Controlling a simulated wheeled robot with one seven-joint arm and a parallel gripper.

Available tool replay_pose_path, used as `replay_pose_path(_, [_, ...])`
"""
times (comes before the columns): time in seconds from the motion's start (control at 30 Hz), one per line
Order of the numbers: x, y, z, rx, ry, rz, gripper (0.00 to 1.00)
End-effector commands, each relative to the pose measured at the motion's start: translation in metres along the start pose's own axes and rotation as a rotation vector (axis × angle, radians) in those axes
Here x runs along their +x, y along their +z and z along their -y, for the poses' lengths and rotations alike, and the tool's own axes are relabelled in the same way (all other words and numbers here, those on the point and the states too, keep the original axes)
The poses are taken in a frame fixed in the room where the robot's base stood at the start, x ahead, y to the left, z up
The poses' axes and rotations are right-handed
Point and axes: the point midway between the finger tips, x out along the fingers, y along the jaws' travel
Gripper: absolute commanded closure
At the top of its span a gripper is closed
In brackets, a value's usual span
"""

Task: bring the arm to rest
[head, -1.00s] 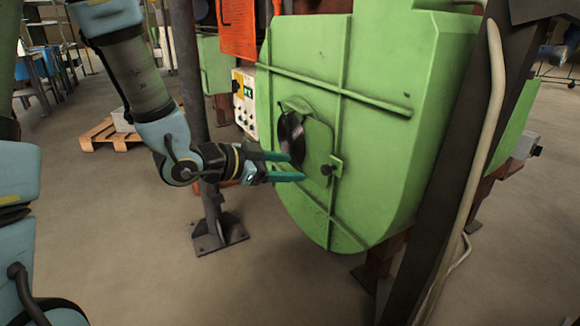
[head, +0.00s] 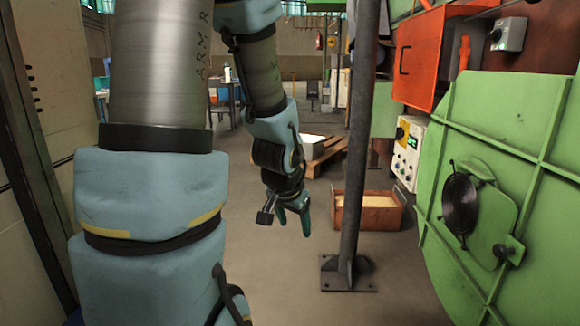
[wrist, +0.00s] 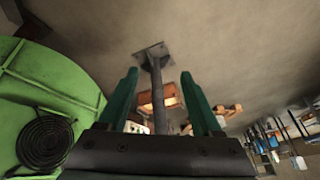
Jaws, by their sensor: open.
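My gripper (head: 294,222) hangs at the end of my arm in the middle of the head view, with its fingers pointing down toward the floor. It is left of the dark steel post and well apart from the green furnace door (head: 540,135). In the wrist view my gripper (wrist: 156,92) shows two green fingers spread apart with nothing between them. The door's round black coil (head: 460,204) is on the right of the head view, and it also shows at lower left in the wrist view (wrist: 45,142).
The dark post (head: 359,140) stands on a floor plate just right of my gripper. A wooden box (head: 368,222) with pale contents sits behind it. A pallet (head: 322,158) lies farther back. A control box (head: 407,150) and an orange panel (head: 425,60) are at right. Floor below the gripper is clear.

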Motion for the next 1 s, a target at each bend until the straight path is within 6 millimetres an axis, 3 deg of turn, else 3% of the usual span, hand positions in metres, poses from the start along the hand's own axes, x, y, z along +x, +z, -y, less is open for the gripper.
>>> replay_pose_path(0.1, [-0.019,0.040,0.024,-0.208,-0.031,0.139,0.34])
replay_pose_path(0.3, [-0.054,0.092,0.030,-0.512,-0.011,0.332,0.34])
replay_pose_path(0.67, [-0.132,0.051,0.040,-0.485,-0.012,0.324,0.34])
replay_pose_path(1.0, [-0.222,0.008,0.052,-0.483,-0.012,0.324,0.34])
